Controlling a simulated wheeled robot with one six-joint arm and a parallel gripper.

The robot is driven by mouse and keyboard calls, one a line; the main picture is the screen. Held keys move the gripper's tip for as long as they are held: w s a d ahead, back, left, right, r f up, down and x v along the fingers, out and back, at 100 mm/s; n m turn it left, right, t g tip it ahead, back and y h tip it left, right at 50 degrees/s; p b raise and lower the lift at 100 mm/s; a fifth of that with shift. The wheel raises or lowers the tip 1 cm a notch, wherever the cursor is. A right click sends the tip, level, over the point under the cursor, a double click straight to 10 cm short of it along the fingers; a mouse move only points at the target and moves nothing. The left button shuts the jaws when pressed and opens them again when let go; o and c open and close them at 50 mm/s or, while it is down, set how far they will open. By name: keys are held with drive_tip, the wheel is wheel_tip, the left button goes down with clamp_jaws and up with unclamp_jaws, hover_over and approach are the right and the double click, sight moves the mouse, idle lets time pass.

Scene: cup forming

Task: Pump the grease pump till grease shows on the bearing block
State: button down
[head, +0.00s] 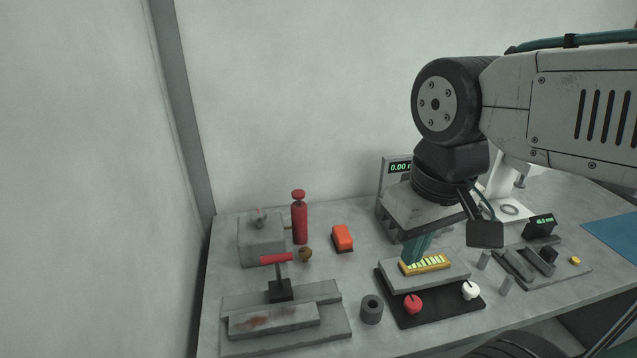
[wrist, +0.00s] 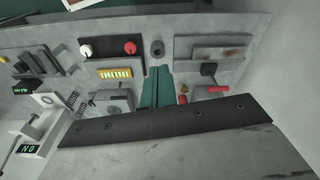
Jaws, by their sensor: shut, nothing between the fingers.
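The grease pump appears to be the upright red cylinder (head: 299,222) with a red knob on top, at the back left of the bench in the head view. The knob stands above the body on a thin neck. The bearing block appears to be the grey block (head: 258,246) just left of it, with a small grey fitting on top. I cannot make out any grease on it. My gripper (head: 411,260) is shut and empty, pointing down over the yellow-lit display, well right of the pump. Its teal fingers (wrist: 156,88) also show in the wrist view.
A brown ball (head: 305,254) and a red-handled lever (head: 276,260) stand in front of the pump. An orange block (head: 342,237) lies between pump and gripper. A grey ring (head: 371,310) and a black panel with red and white knobs (head: 436,316) are nearer.

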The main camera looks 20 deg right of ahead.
drive_tip(key=m+t+y, duration=0.4)
drive_tip(key=t, duration=0.3)
hover_over(301, 194)
drive_tip(key=shift+f, duration=0.2)
drive_tip(key=shift+f, duration=4.45)
drive_tip(key=shift+f, duration=0.15)
drive_tip(key=shift+f, duration=0.25)
